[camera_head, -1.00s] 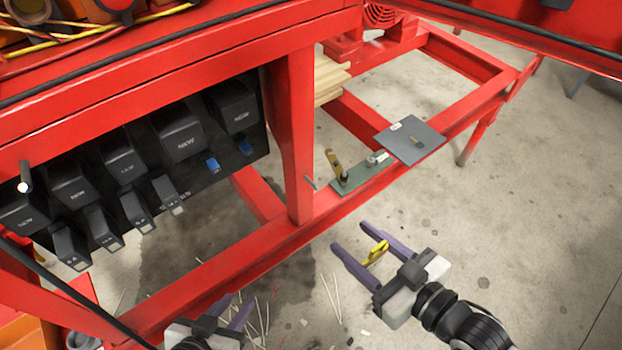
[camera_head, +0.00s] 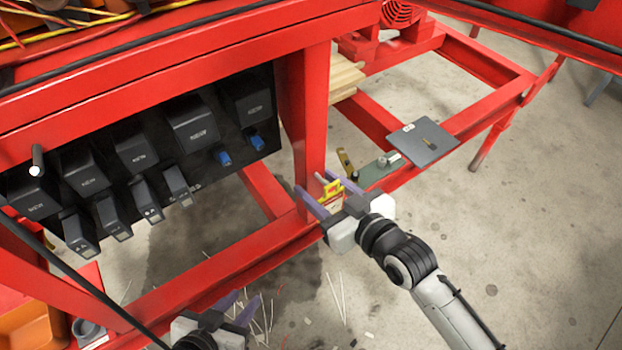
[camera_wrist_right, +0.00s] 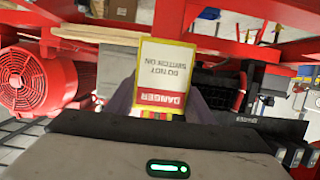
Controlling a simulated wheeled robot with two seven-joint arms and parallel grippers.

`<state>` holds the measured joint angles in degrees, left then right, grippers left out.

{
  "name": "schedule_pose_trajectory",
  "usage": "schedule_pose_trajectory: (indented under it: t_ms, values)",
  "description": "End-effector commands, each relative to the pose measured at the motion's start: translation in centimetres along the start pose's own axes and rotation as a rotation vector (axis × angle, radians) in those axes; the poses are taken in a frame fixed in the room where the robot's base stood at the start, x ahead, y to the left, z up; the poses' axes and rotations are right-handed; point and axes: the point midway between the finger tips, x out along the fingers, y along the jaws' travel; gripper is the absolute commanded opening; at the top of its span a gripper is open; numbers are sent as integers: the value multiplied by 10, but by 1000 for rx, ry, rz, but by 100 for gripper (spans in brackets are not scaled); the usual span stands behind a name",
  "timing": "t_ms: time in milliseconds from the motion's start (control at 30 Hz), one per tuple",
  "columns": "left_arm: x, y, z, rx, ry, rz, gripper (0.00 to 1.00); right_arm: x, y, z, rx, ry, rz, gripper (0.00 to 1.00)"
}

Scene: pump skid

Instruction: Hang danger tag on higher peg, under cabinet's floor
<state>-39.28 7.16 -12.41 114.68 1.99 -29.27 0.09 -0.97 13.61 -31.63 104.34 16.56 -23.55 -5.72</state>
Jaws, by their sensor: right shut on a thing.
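The danger tag (camera_head: 333,194), with a yellow edge, is held between the fingers of my right gripper (camera_head: 317,184), beside the red post. In the right wrist view the tag (camera_wrist_right: 164,78) stands out beyond the jaws, its DANGER lettering upside down. One peg (camera_head: 37,160) with a bright end sticks out at the far left, beside the row of black boxes. A second small peg (camera_head: 319,177) shows on the red post, close to the tag; I cannot tell whether they touch. My left gripper (camera_head: 238,302) is open and empty at the bottom, low over the floor.
The red frame's post (camera_head: 303,130) and lower rail (camera_head: 225,262) are close to my right gripper. A panel of black boxes (camera_head: 192,122) hangs at left. A grey plate (camera_head: 424,142) lies on the rail at right. Floor at right is clear.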

Motion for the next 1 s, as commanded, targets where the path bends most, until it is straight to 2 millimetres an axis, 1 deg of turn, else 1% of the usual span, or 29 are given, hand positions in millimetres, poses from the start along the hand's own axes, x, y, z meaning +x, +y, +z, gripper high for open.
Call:
schedule_pose_trajectory:
  t_ms: [100,133,200,333,567,667,700,767,800,1000]
  values:
    - [1,0,0,-1,4,1,31,21,0,-8,1,5,0,26]
    - [1,0,-1,-1,5,1,31,25,0,-9,1,4,0,26]
    - [-2,0,-4,-1,4,1,31,29,0,-4,2,0,1,26]
    - [-3,0,-4,0,4,0,31,34,0,-1,2,3,1,26]
    - [-2,0,-2,0,1,0,31,33,0,1,1,3,1,26]
    - [0,0,0,0,0,0,31,34,0,4,1,2,2,26]
    - [-1,0,-1,0,0,0,31,34,0,4,1,2,2,53]
    - [-1,0,-1,0,0,0,31,34,0,4,1,2,2,63]
    - [-1,0,-1,0,0,0,31,34,0,4,1,2,2,66]
    - [-1,0,0,0,-1,0,31,34,0,4,1,2,2,66]
